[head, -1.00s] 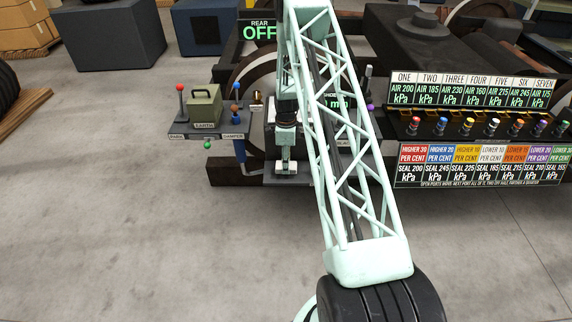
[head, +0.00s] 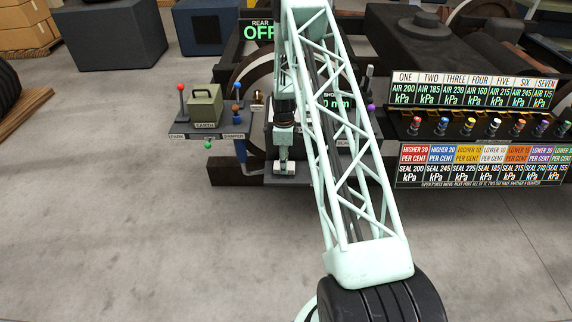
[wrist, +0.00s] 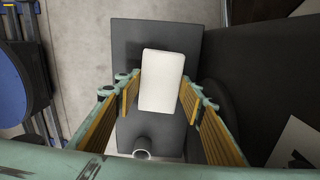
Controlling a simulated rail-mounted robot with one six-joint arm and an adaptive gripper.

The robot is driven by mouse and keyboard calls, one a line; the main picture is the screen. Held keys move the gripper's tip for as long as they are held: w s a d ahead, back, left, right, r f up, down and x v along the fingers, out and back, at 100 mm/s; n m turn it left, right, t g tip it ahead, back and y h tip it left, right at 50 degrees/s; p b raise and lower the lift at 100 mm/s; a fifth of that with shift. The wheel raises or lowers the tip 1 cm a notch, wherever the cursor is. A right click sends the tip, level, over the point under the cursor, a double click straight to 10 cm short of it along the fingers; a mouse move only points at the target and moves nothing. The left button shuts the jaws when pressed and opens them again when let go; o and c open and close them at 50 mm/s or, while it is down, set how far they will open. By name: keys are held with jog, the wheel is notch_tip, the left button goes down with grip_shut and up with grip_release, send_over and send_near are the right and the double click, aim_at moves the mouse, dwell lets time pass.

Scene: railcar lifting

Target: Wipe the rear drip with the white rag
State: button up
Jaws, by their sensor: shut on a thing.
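The white rag (wrist: 162,80) is a pale block between my gripper's yellow-padded fingers (wrist: 160,100) in the wrist view. My gripper is shut on it. In the head view, the rag (head: 284,168) shows below my gripper (head: 283,156), over a dark grey ledge at the front of the railcar frame. Under the rag in the wrist view lies a dark grey plate (wrist: 130,38). I cannot tell whether the rag touches it. The rear drip is not visible. A sign (head: 259,29) reads REAR OFF.
A small shelf (head: 180,133) with a green box and coloured knobs stands to the left. A panel (head: 480,165) with several valves and labels is at the right. My arm hides part of the middle. The floor in front is clear.

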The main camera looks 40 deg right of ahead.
aim_at(279, 180)
jog(key=shift+w+d+r, duration=0.1)
jog(key=shift+w+r, duration=0.1)
jog(key=shift+w, duration=0.25)
jog(key=shift+w+d+r, duration=0.1)
jog(key=shift+w+r, duration=0.05)
jog(key=shift+w, duration=0.3)
jog(key=shift+s+a+f, duration=0.1)
jog(key=shift+s+a, duration=0.4)
jog(key=shift+a, duration=0.25)
jog(key=shift+s+a+f, duration=0.1)
jog(key=shift+s+a, duration=0.15)
jog(key=shift+s, duration=0.3)
jog(key=shift+s+a+f, duration=0.1)
jog(key=shift+s+a, duration=0.15)
jog(key=shift+s, duration=0.3)
jog(key=shift+s, duration=0.15)
jog(key=shift+s+a+f, duration=0.1)
jog(key=shift+s+a, duration=1.1)
jog(key=shift+s, duration=0.15)
jog(key=shift+w+a, duration=0.1)
jog(key=shift+a, duration=0.05)
jog(key=shift+o, duration=0.2)
jog(key=shift+w+a+f, duration=0.2)
jog(key=shift+w+a, duration=0.25)
jog(key=shift+a, duration=0.05)
